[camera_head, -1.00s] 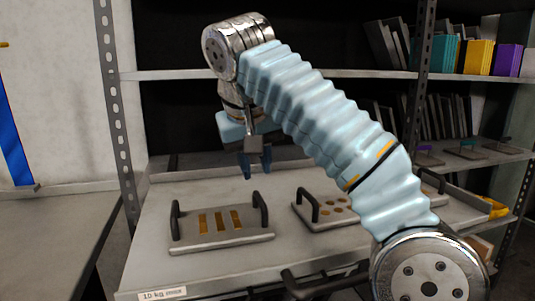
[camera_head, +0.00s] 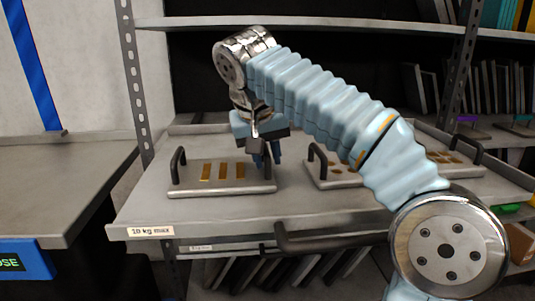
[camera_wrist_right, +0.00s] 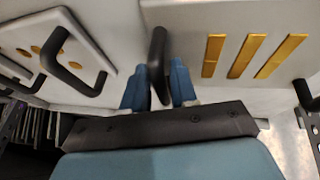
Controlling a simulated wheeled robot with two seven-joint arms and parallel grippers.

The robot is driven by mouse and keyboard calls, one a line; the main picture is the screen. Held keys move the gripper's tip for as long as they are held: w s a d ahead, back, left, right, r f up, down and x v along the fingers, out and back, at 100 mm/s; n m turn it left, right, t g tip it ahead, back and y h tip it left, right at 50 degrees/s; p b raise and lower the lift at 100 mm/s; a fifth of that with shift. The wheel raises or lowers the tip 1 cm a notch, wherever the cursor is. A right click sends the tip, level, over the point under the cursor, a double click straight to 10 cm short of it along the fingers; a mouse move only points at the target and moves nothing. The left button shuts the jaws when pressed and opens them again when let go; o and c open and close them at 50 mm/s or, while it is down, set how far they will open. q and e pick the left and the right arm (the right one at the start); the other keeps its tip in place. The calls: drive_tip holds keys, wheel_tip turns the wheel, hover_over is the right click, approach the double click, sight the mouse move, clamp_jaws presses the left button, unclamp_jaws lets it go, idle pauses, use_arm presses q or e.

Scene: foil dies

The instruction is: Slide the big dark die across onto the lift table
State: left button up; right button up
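A grey die plate (camera_head: 250,188) with three gold slots and a black handle at each end lies on the pull-out shelf (camera_head: 190,217). It looks grey rather than dark. My right gripper (camera_head: 266,158) points down at its right-hand handle. In the right wrist view that handle (camera_wrist_right: 158,55) stands between the two blue fingers (camera_wrist_right: 157,88), with gaps on both sides, so the gripper is open. A grey table (camera_head: 60,185), likely the lift table, stands at the left with a blue display panel (camera_head: 28,262) below its front. My left gripper is out of view.
A second die (camera_head: 328,174) with round gold spots lies to the right, partly behind my arm. Another die (camera_head: 445,158) lies farther right. A rack post (camera_head: 137,85) stands behind the gap between table and shelf. A dark bar (camera_head: 330,238) runs along the shelf front.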

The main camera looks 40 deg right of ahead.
clamp_jaws()
idle(1.4)
